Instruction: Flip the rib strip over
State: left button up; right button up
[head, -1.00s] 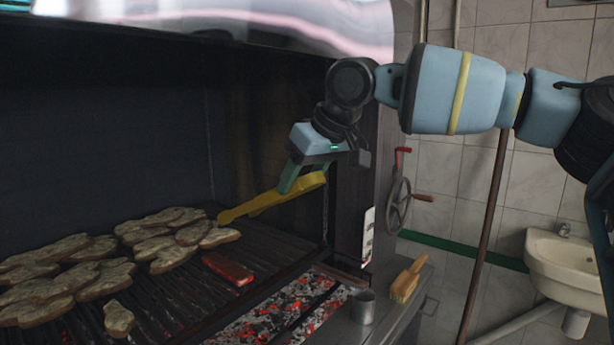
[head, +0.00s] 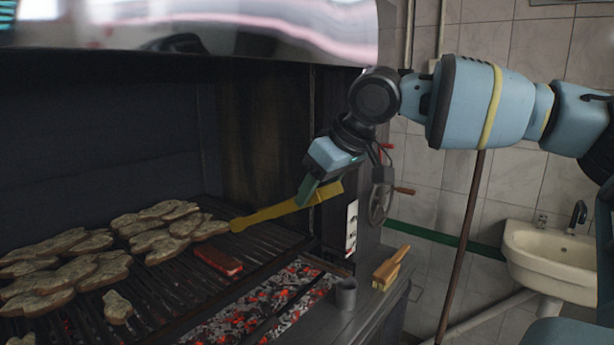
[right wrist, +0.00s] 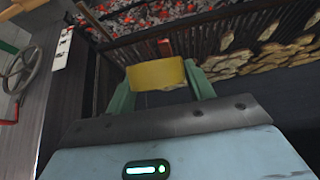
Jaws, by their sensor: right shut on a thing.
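The rib strip (head: 218,260), a short reddish-brown bar, lies on the dark grill grate (head: 170,295) to the right of the pale flat pieces. It also shows small in the right wrist view (right wrist: 165,47). My right gripper (head: 322,192) is shut on yellow tongs (head: 275,212), holding them above the grate. The tongs point left and down, with their tip near the pale pieces, above and apart from the rib strip. In the right wrist view the yellow handle (right wrist: 156,75) sits between the green fingers. My left gripper is not in view.
Several pale flat pieces (head: 65,275) cover the left of the grate. Glowing coals (head: 265,300) lie right of it. A metal cup (head: 346,294) and a wooden brush (head: 390,268) stand on the right ledge. A dark hood overhangs the grill; a crank wheel (head: 380,203) is at its right side.

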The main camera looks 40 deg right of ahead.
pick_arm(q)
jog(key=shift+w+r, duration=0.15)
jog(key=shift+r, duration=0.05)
pick_arm(e)
jog(key=s+d, duration=0.2)
jog(key=s, duration=0.7)
jog(key=s+d, duration=0.2)
jog(key=s, duration=0.8)
jog(key=shift+s+d, duration=0.15)
jog(key=shift+d, duration=0.25)
